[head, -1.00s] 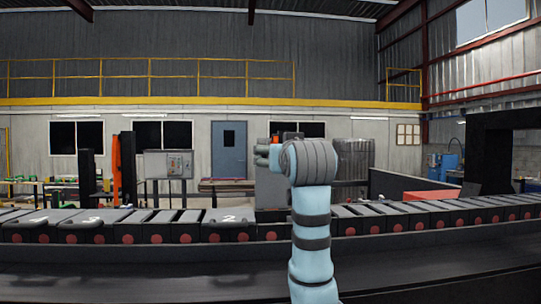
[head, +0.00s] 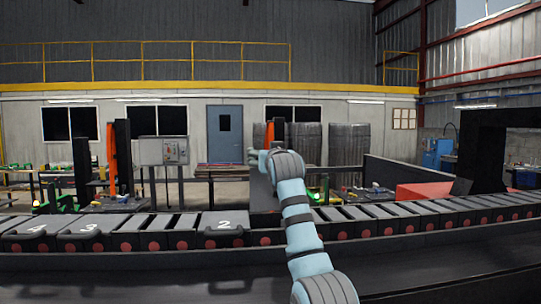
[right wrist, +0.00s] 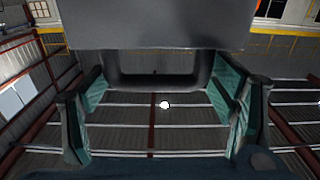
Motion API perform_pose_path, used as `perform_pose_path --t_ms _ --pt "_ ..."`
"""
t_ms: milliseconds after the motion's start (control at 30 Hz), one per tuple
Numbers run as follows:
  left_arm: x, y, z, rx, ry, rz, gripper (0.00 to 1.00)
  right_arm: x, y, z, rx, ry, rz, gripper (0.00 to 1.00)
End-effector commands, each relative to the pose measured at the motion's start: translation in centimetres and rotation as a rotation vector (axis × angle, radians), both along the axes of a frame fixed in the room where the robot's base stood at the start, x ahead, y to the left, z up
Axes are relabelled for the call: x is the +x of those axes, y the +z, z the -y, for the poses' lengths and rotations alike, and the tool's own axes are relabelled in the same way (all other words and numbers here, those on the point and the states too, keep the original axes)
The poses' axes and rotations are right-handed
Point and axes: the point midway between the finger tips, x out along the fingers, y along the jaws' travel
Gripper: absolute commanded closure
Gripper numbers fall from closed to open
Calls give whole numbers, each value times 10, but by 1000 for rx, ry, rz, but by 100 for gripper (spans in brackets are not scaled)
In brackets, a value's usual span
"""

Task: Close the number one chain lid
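The drag chain runs across the head view as a row of dark links with grey lids and red round ends. The lids marked 2 (head: 225,222), 3 (head: 88,230) and 4 (head: 37,230) lie flat. Right of lid 2, a grey panel (head: 262,192) stands upright, partly hidden by my right wrist; it looks like the raised number one lid, though no number shows. In the right wrist view a grey lid with a handle-like loop (right wrist: 155,30) fills the top. My right gripper (right wrist: 160,78) is open, its fingers apart on either side of that loop; contact is unclear. My left gripper is not in view.
A dark conveyor-like ledge (head: 130,278) runs in front of the chain. More flat links (head: 420,215) continue to the right. Behind stand an orange-marked post (head: 118,160), a control box (head: 163,151) and a red block (head: 425,192). Air above the chain is mostly clear.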

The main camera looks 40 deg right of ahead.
Motion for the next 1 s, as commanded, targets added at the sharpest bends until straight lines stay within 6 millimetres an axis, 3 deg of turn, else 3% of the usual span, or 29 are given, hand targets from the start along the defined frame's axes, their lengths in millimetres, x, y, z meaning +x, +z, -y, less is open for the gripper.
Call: perform_pose_path --t_ms 33,333,467,700,800,1000 --pt "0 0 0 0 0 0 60 0 0 0 0 0 0 32" --pt "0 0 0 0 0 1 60 0 0 -1 0 1 -1 80" --pt "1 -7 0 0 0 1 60 -2 -3 -2 -5 1 12 80" --pt "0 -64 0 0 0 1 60 -28 -13 -17 -63 2 119 79" --pt "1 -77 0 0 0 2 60 -43 -15 -25 -60 2 114 80" --pt "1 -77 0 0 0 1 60 -50 -12 -29 -59 2 106 80"
